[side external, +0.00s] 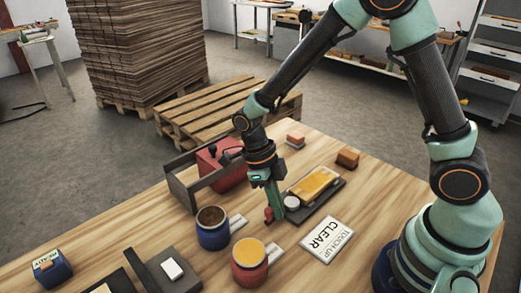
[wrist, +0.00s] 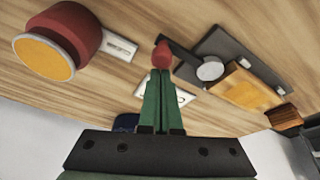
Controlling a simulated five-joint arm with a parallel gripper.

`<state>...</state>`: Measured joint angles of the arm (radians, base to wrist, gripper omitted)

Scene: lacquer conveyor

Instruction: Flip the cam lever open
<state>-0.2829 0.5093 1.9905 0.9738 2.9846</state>
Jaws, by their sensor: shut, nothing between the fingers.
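The cam clamp has a dark base plate (side external: 326,200) that carries a yellow-orange panel (side external: 314,185) and a pale round cam (side external: 292,202). In the wrist view the cam (wrist: 210,70) sits beside the panel (wrist: 246,90). A dark lever (wrist: 184,55) runs from near the cam toward a red knob (wrist: 162,56). The knob (side external: 268,214) also shows in the side view. My gripper (side external: 274,214) is shut and empty, its green fingertips (wrist: 160,72) pointing down at the knob. They overlap the knob in view; I cannot tell whether they touch.
A blue cup (side external: 212,236) and a red cup (side external: 250,274) of yellow liquid stand in front of the clamp. A white sign (side external: 327,240) lies to the right. A red box (side external: 222,174) by a dark rack (side external: 180,190) stands behind left; a brown block (side external: 347,158) is behind right.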

